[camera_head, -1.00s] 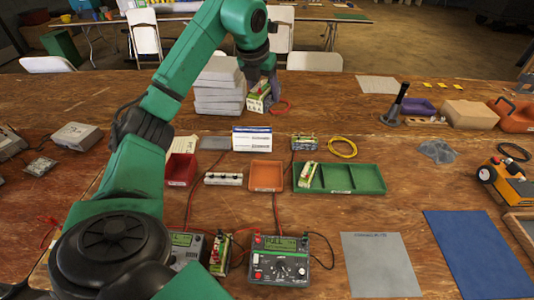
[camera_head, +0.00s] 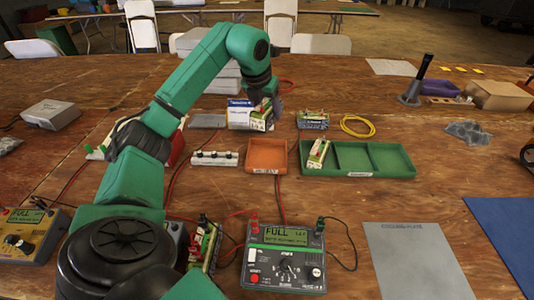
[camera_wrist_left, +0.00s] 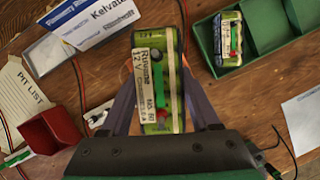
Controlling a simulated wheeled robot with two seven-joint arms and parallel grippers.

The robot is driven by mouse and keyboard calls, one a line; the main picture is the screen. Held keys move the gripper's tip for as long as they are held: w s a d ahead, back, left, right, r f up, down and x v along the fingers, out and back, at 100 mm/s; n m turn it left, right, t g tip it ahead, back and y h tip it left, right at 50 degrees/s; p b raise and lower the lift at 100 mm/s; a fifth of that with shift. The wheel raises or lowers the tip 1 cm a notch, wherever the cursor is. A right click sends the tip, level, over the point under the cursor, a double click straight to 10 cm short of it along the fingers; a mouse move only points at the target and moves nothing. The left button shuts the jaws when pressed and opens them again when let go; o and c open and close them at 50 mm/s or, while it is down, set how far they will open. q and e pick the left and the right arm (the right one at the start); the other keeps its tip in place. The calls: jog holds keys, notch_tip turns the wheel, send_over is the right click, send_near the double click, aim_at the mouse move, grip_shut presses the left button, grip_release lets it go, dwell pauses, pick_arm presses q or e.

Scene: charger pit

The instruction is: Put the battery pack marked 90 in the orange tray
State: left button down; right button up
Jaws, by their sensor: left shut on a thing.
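My left gripper (camera_head: 263,108) is shut on a green-and-yellow battery pack (camera_wrist_left: 160,62). The pack's white label reads 12 V, with a small number too blurred to read surely. In the head view the held pack (camera_head: 265,122) is in front of the white-and-blue box, just beyond the orange tray (camera_head: 267,170). The orange tray looks empty; I cannot find it in the wrist view. Another pack (camera_head: 318,153) sits in the left compartment of the green tray (camera_head: 390,174); it also shows in the wrist view (camera_wrist_left: 228,42). My right gripper is not in view.
A white-and-blue box (camera_head: 238,112) stands behind the orange tray. A terminal strip (camera_head: 214,158) and a red bin (camera_wrist_left: 55,130) lie to its left. A meter (camera_head: 285,262) with cables stands in front. A yellow cable coil (camera_head: 357,126) lies behind the green tray.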

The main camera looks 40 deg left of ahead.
aim_at(260, 130)
pick_arm(q)
notch_tip(260, 130, down, 15)
jog(key=shift+w+a+b, duration=0.1)
jog(key=shift+b, duration=0.35)
jog(key=shift+c, duration=0.6)
grip_release()
jog(key=v, duration=1.2)
